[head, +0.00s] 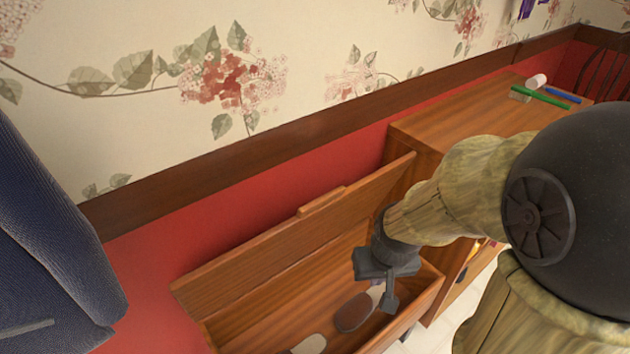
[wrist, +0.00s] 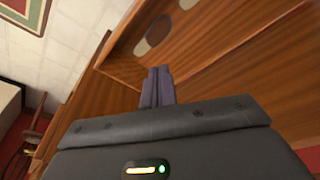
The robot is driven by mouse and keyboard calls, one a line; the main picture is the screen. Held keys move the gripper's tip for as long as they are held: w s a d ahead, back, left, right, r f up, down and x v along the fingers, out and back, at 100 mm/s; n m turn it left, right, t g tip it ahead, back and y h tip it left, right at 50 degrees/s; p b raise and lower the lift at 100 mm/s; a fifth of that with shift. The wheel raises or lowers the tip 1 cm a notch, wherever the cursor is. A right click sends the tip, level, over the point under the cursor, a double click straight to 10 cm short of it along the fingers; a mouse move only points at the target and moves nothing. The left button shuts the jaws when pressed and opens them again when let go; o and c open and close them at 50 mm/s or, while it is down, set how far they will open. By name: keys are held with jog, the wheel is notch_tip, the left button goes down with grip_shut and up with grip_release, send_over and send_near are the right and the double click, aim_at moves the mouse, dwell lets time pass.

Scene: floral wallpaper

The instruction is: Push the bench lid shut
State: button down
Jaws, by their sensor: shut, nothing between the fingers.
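The wooden storage bench (head: 431,287) stands against the red wall in the head view, and its lid (head: 285,240) is raised, leaning back toward the wall with a small block on its top edge. Inside lie a brown oval item (head: 353,313) and a pale one (head: 309,344). My gripper (head: 389,301) is over the right part of the open bench, in front of the lid, with nothing held. In the wrist view its fingers (wrist: 157,87) are together, with the bench's wood around them. Whether the fingers touch the bench or lid, I cannot tell.
A wooden cabinet (head: 410,150) stands right of the bench, with green and blue pens (head: 540,97) and a pale cylinder on top. A dark blue padded item (head: 50,240) fills the left edge. A patterned rug (wrist: 25,12) lies on the pale floor.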

jog(key=w+a+r+n+p, duration=0.2)
jog(key=w+a+r+p, duration=0.2)
jog(key=r+p, duration=0.3)
jog(key=w+a+r+n+g+p, duration=0.1)
jog(key=w+a+r+p, duration=0.3)
jog(key=p, duration=1)
jog(key=w+a+r+n+p, duration=0.3)
jog(key=w+a+r+p, duration=0.1)
jog(key=w+r+p, duration=0.5)
notch_tip(320, 180, up, 3)
jog(key=shift+a+f+n+g+y+p, duration=0.1)
jog(key=shift+a+n+g+y+p, duration=0.25)
jog(key=shift+p, duration=0.4)
jog(key=shift+w+f, duration=0.15)
jog(key=f, duration=0.3)
jog(key=s+d+f+p, duration=0.1)
jog(key=f, duration=0.3)
jog(key=s+f, duration=0.1)
jog(key=f, duration=0.2)
jog(key=shift+d+f+p, duration=0.15)
jog(key=shift+f+p, duration=0.15)
jog(key=shift+f, duration=0.05)
jog(key=shift+s+d+f, duration=0.1)
jog(key=shift+s+f, duration=0.05)
jog(key=shift+s+f, duration=0.1)
